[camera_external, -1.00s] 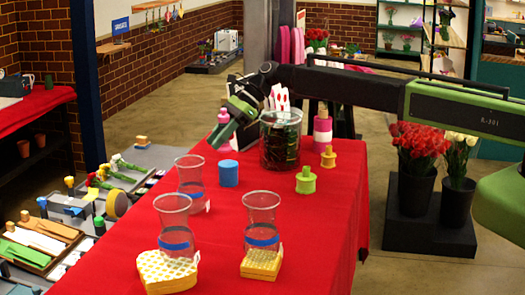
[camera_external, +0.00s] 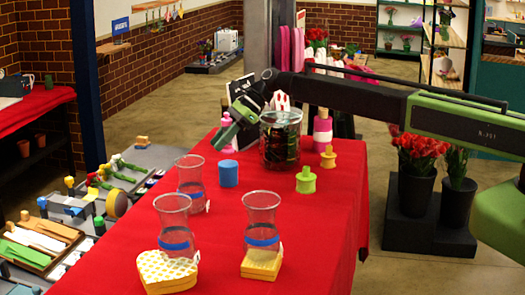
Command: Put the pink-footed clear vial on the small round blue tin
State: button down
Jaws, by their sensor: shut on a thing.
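The small round blue tin (camera_external: 228,173) stands on the red table, left of the large dark-filled glass jar. My gripper (camera_external: 219,142) points down and to the left, just above and behind the blue tin in the picture. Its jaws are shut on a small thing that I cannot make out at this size. I cannot pick out the pink-footed clear vial for certain. A patch of pink (camera_external: 229,149) shows just beside the jaws, above the tin; I cannot tell whether it is the vial's foot or something behind. The tin's top looks bare.
The glass jar (camera_external: 281,143) stands close right of my gripper. A pink bottle (camera_external: 322,131) and yellow and green knobbed pieces (camera_external: 306,182) are further right. Clear vases with blue bands (camera_external: 262,219) stand in front, two on yellow boxes (camera_external: 168,272). The table's right front is clear.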

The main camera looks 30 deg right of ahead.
aim_at(224, 149)
jog(key=shift+f+b, duration=1.95)
jog(key=shift+b, duration=0.05)
jog(key=c, duration=1.1)
grip_release()
jog(key=shift+r, duration=0.1)
jog(key=shift+r, duration=0.1)
jog(key=shift+s+d+r+p, duration=0.15)
jog(key=shift+r+p, duration=0.15)
jog(key=shift+p, duration=0.15)
jog(key=p+v, duration=0.8)
jog(key=v, duration=0.3)
jog(key=shift+d+r, duration=0.15)
jog(key=shift+d, duration=0.05)
